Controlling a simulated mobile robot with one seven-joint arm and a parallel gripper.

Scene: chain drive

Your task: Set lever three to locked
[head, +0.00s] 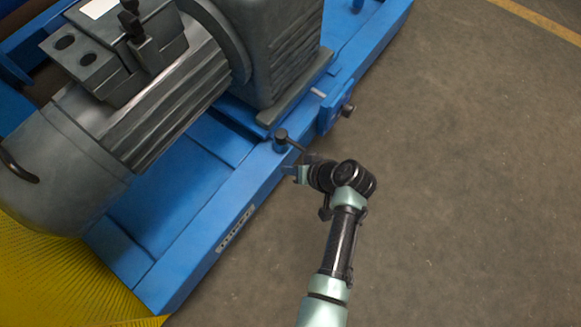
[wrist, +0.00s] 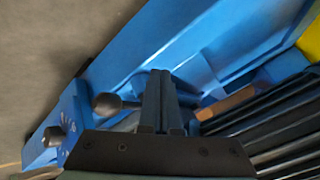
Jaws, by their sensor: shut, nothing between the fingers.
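A lever with a dark ball knob (head: 281,135) stands at the edge of the blue frame. In the wrist view a ball knob (wrist: 107,105) lies just left of the fingers, with a short gap in the picture. A second dark knob (head: 348,110) sits on a blue bracket further along; in the wrist view a knob (wrist: 53,136) sits on a blue plate with small white marks. I cannot tell which lever is number three or read its setting. My gripper (head: 291,171) is shut and empty beside the frame edge, its fingers (wrist: 161,78) together.
A large grey finned motor (head: 150,110) sits on the blue frame (head: 190,250). A small label plate (head: 235,228) is on the frame's side, too small to read. Yellow mesh (head: 60,280) lies at lower left. The concrete floor (head: 470,190) on the right is clear.

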